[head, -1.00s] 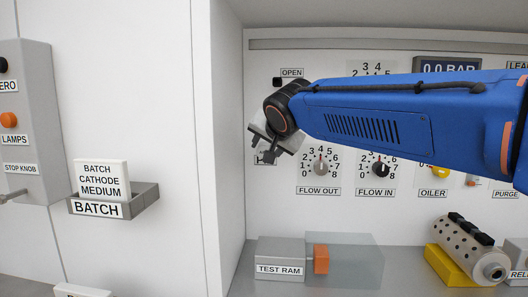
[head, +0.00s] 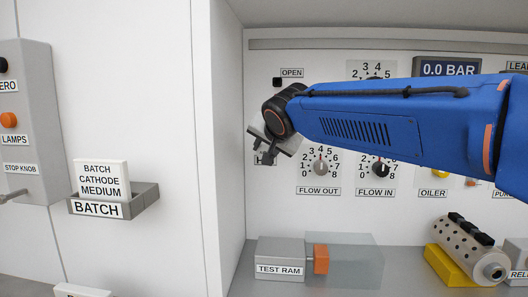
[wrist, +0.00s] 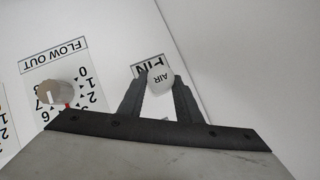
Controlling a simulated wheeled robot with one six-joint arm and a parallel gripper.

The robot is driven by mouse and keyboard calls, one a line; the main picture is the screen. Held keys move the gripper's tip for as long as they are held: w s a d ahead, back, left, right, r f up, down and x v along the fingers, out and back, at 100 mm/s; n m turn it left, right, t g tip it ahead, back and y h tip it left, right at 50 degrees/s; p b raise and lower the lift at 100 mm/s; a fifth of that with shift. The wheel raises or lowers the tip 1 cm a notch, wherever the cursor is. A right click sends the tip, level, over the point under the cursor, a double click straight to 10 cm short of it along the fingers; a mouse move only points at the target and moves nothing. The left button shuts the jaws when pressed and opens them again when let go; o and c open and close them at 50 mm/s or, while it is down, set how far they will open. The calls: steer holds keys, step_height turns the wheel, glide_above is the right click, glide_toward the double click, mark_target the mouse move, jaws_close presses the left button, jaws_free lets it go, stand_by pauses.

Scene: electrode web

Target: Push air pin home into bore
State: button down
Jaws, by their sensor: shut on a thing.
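My gripper (head: 268,150) is at the left of the panel in the back of the cabinet, just left of the FLOW OUT dial. In the wrist view my gripper (wrist: 158,92) is shut on a pale, round-ended piece, which I take as the air pin (wrist: 160,80). The AIR PIN label (wrist: 150,72) lies just behind it on the panel. The bore is hidden behind the pin and fingers, so how deep the pin sits cannot be told. In the head view the pin is hidden by my gripper.
The FLOW OUT dial (head: 320,167) and FLOW IN dial (head: 380,169) stand right of my gripper. The cabinet's side wall (head: 228,130) is close on the left. The test ram (head: 280,252) sits on the floor below. A display (head: 447,68) reads 0.0 BAR.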

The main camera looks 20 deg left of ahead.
steer(key=shift+s+d, duration=0.15)
steer(key=shift+s, duration=0.55)
stand_by(0.5)
steer(key=shift+s+d, duration=0.25)
steer(key=shift+s, duration=0.6)
steer(key=shift+s+d, duration=0.2)
steer(key=shift+s, duration=0.6)
